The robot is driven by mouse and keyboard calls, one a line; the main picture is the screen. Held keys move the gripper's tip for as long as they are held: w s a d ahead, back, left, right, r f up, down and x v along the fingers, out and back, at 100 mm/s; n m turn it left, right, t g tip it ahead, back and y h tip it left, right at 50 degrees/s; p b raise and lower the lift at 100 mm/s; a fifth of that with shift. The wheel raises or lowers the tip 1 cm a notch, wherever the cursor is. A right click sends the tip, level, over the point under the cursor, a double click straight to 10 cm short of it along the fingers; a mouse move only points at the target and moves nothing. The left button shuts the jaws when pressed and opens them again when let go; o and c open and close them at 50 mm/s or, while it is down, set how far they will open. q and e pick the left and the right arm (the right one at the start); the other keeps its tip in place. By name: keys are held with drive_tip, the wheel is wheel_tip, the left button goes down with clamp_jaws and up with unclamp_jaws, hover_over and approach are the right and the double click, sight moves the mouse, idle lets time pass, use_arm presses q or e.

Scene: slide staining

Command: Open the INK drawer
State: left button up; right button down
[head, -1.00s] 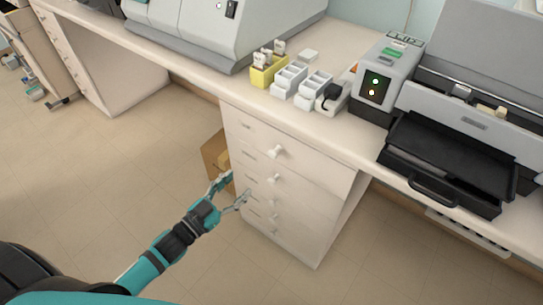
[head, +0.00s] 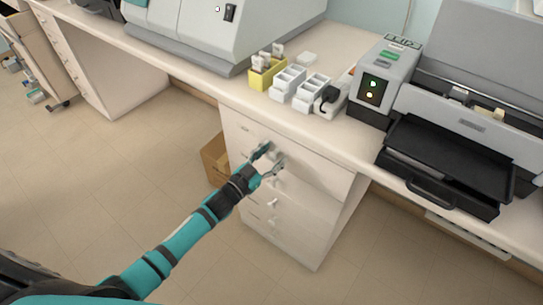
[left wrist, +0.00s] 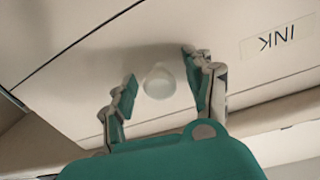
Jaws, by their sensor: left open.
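The INK drawer (head: 315,172) is the top drawer of the white cabinet under the bench, and its front is flush. Its label INK (left wrist: 277,41) appears upside down in the left wrist view. Its round pale knob (left wrist: 160,83) shows between my left fingers, with a gap on each side. My left gripper (head: 272,156) is open in front of the drawer and mostly hides the knob in the head view. It also shows in the left wrist view (left wrist: 160,82). My right gripper is not in view.
Lower drawers with knobs (head: 271,203) sit beneath. A cardboard box (head: 214,160) stands on the floor left of the cabinet. Above, the bench holds a yellow rack (head: 262,77), white racks (head: 290,83) and a grey device (head: 385,85). The floor in front is clear.

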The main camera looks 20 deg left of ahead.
use_arm(q)
clamp_jaws()
idle(0.3)
idle(0.3)
